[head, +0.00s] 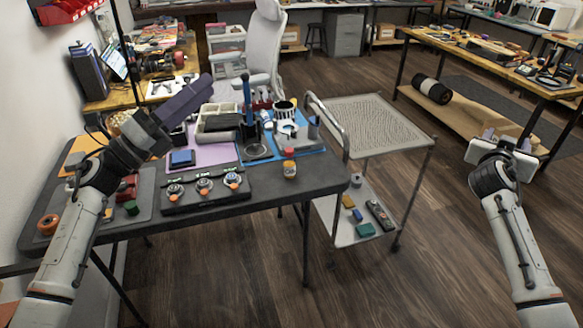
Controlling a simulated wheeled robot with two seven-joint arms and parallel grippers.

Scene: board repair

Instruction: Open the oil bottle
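A small bottle (289,166) with a yellow-orange body and a red cap stands upright near the right front edge of the dark table. It looks like the oil bottle, and its cap is on. My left gripper (198,90) is above the left part of the table, left of the bottle and well apart from it. Its dark fingers point up and to the right; I cannot tell whether they are parted. My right gripper (505,146) is at the far right, away from the table and the bottle. Its fingers are mostly hidden behind its body.
Left of the bottle on the dark table (265,188) are a tray with three round parts (204,186), a purple mat (222,156) and a blue mat (310,142) with tools. A metal cart (372,122) stands to the right. The floor between cart and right arm is clear.

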